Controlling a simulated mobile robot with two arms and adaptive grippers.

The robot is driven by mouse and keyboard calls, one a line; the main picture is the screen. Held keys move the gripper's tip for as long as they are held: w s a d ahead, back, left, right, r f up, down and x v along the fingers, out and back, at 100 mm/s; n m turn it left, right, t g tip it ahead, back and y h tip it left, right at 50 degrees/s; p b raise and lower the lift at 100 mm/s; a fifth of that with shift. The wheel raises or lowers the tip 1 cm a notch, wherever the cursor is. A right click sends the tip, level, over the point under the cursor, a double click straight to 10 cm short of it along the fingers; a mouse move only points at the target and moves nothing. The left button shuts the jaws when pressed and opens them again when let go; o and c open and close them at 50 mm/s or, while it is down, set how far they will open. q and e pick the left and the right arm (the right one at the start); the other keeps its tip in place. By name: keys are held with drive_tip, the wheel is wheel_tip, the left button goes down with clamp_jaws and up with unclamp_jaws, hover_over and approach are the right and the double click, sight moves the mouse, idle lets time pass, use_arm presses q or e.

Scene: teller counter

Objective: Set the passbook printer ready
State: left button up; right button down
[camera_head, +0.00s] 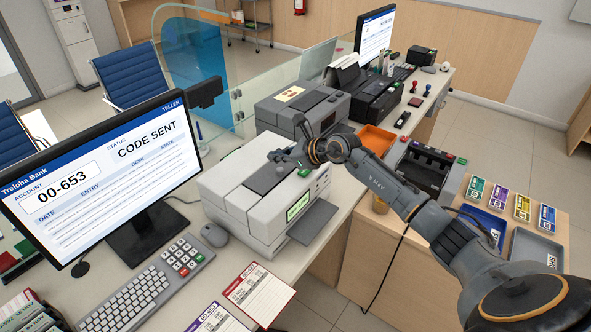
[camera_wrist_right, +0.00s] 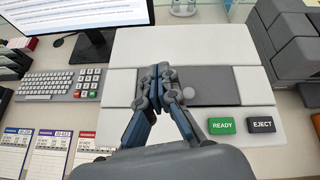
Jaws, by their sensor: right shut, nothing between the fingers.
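The passbook printer (camera_head: 228,184) is a pale box on the counter, with a dark panel on top, a lit green display (camera_head: 298,207) and a grey tray at its front. The wrist view shows the printer top (camera_wrist_right: 205,48) with a green READY button (camera_wrist_right: 221,125) and a black EJECT button (camera_wrist_right: 262,125). My right gripper (camera_head: 274,156) is shut and empty above the printer top. In the wrist view its fingertips (camera_wrist_right: 158,72) are over the dark panel, left of both buttons; I cannot tell whether they touch it. My left gripper is out of view.
A monitor (camera_head: 92,178) reads "CODE SENT" and "00-653". A keyboard (camera_head: 128,301), mouse (camera_head: 214,235) and passbooks (camera_head: 259,292) lie nearby. A grey machine (camera_head: 302,106) stands behind the printer. An orange tray (camera_head: 377,139) and coloured cards sit to the right.

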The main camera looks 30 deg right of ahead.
drive_tip(key=d+r+n+g+h, duration=0.1)
drive_tip(key=d+h, duration=0.3)
drive_tip(key=d, duration=0.6)
drive_tip(key=shift+w+d+r+n+g+h, duration=0.15)
drive_tip(key=shift+w+r+n+g+h, duration=0.2)
drive_tip(key=shift+r+n, duration=0.25)
drive_tip(key=shift+f, duration=0.1)
drive_tip(key=b, duration=0.4)
hover_over(307, 172)
wheel_tip(307, 172, down, 8)
drive_tip(key=shift+w+r, duration=0.1)
drive_tip(key=shift+r, duration=0.05)
drive_tip(key=shift+f+b, duration=0.5)
drive_tip(key=shift+f+b, duration=0.4)
drive_tip(key=shift+b, duration=0.05)
